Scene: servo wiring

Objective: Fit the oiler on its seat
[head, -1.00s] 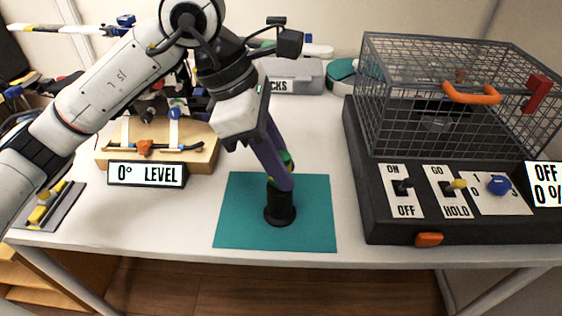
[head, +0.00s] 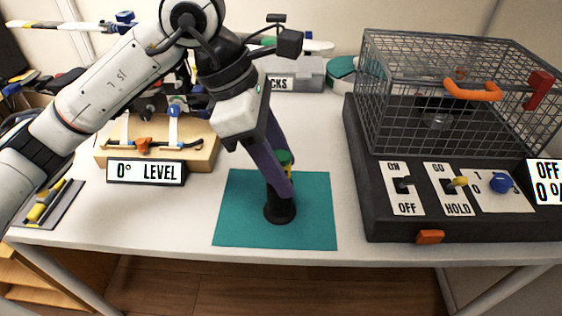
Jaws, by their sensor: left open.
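The oiler (head: 283,157), with a green top and a bit of yellow below it, stands roughly upright, mostly hidden behind my left gripper's fingers. A black round holder (head: 280,212), which looks like its seat, stands on the teal mat (head: 240,215). The oiler appears to stand in or right above the holder; the fingers hide where they meet. My left gripper (head: 284,185) is open, its purple fingers reaching down around or beside the oiler just above the holder. I cannot tell whether a finger touches it. My right gripper is not in view.
A wire cage (head: 450,100) on a black base with switches stands at right. A wooden block (head: 200,155) with a "0° LEVEL" display (head: 147,172) is at left. A grey box (head: 295,75) is behind. White table is clear around the mat.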

